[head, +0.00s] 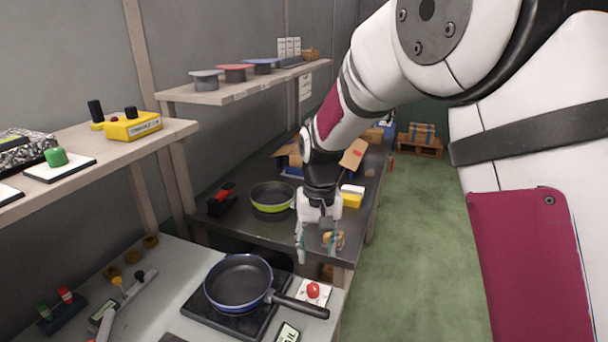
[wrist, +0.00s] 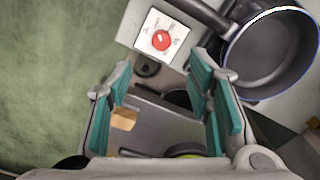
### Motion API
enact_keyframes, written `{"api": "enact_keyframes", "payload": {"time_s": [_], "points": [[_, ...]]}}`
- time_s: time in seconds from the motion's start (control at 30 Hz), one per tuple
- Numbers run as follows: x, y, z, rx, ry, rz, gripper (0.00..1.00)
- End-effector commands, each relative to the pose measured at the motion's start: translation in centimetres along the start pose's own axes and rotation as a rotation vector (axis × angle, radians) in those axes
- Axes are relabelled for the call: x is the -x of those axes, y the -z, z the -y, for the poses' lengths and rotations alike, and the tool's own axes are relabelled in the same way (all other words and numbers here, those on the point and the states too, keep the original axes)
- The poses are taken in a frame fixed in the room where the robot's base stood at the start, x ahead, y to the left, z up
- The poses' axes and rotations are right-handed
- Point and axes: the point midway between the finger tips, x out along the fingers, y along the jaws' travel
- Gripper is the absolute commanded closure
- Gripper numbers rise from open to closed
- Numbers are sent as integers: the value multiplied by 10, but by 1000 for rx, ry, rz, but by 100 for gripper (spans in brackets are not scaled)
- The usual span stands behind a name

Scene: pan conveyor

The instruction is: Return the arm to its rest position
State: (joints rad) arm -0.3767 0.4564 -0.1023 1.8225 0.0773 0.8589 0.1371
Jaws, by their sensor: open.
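My gripper (head: 317,243) hangs from my white arm in the head view, fingers pointing down, above the near end of the dark table. In the wrist view my gripper (wrist: 165,105) shows its two teal finger pads wide apart, with nothing between them. A blue-rimmed pan (head: 240,283) sits on a black burner plate on the near counter, its handle pointing right. The pan also shows at the upper right of the wrist view (wrist: 270,50). The gripper is apart from the pan, beyond its handle.
A red button on a white plate (head: 314,292) is beside the pan handle. A green pan (head: 270,199) and open cardboard box (head: 352,154) stand on the dark table (head: 240,228). Shelves (head: 240,90) line the left wall. The green floor (head: 415,240) at right is clear.

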Motion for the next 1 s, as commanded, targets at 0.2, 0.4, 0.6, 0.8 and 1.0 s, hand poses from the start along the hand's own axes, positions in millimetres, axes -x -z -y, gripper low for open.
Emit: {"api": "enact_keyframes", "payload": {"time_s": [0.2,0.4,0.6,0.8,1.0], "points": [[61,-34,-29,-20,21,-61,54],[116,-90,-61,-38,34,-128,54],[152,-152,-86,-55,30,-197,54],[170,-216,-105,-70,13,-269,54],[171,-271,-116,-85,-17,-329,54]]}}
